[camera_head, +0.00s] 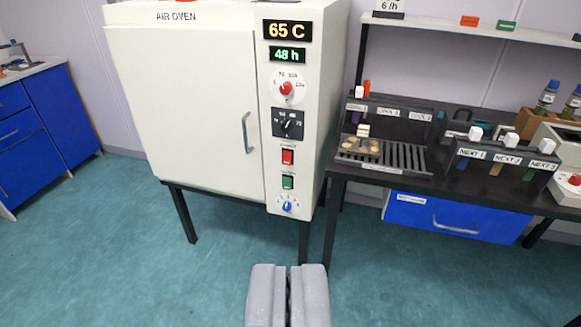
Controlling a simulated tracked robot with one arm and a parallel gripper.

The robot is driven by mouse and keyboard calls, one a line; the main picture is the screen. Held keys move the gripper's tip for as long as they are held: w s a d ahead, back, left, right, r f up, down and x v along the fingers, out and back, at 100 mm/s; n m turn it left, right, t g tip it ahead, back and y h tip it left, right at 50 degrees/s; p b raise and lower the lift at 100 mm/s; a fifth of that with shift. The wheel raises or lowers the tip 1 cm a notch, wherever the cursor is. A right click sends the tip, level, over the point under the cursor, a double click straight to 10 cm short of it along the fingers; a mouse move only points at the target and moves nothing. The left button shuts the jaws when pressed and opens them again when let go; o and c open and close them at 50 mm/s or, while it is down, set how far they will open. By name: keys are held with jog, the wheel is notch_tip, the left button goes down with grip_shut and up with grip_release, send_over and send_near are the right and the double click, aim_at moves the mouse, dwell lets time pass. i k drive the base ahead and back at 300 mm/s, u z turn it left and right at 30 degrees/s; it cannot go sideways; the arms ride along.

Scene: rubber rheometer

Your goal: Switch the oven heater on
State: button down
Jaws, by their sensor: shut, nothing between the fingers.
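The white air oven (182,105) stands on dark legs at the centre left, its door closed. Its right-hand panel carries an orange display (288,30) reading 65 C and a green display (288,55) reading 48 h. The small labels above the two switches are too blurred to read. My gripper (289,268) is shut and empty, in front of and below the panel, apart from the oven.
A dark bench (345,165) with racks, a slotted tray and a blue drawer (452,217) stands close to the oven's right. A blue cabinet (58,125) is at the far left. The green floor (130,260) in front is clear.

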aim_at(286, 155)
jog(key=i, duration=0.95)
jog(key=u, duration=0.05)
